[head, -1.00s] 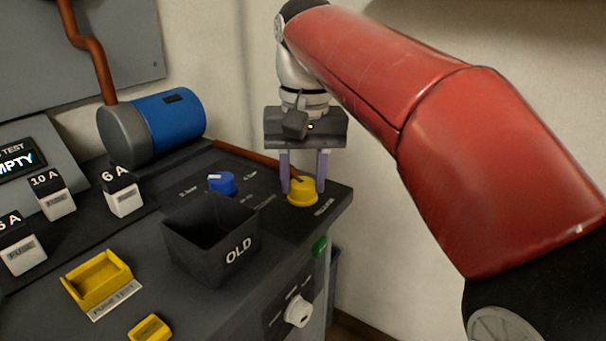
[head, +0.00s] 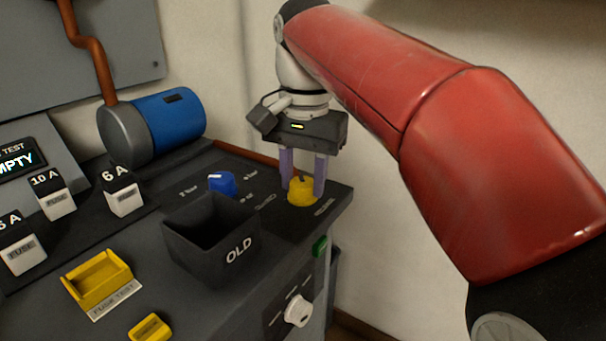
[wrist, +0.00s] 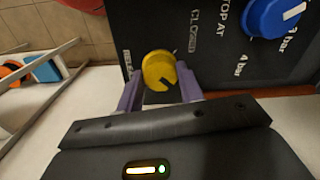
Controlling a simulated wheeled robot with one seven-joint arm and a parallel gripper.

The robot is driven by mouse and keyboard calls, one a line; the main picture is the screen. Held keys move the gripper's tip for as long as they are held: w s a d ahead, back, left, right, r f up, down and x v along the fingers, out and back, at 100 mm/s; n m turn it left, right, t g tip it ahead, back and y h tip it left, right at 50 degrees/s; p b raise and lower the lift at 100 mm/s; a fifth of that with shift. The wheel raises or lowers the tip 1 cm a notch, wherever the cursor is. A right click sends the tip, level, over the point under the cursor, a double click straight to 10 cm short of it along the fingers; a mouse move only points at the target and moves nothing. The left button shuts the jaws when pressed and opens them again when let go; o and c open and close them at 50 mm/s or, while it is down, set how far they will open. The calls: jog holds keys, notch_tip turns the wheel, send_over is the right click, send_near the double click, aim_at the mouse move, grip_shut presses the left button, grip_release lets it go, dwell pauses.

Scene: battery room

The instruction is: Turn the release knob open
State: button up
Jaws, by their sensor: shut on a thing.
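The yellow release knob (head: 301,191) stands near the right corner of the dark panel, with a dark pointer mark on its top. It also shows in the wrist view (wrist: 158,72), next to lettering that reads "CLOSED". My gripper (head: 302,187) points down over the knob, with its purple fingers shut on both sides of it. In the wrist view the fingers (wrist: 160,86) flank the knob closely. The lettering on the knob's near side is partly hidden by a finger.
A blue knob (head: 222,183) with bar markings stands left of the yellow one. A black bin marked OLD (head: 238,250) is in front. Fuses (head: 122,194), a yellow holder (head: 97,278) and a blue cylinder (head: 168,118) stand left. A white knob (head: 298,311) is on the front face.

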aim_at(304, 182)
jog(key=o, duration=1)
jog(key=shift+r, duration=3.9)
jog(key=shift+s, duration=0.1)
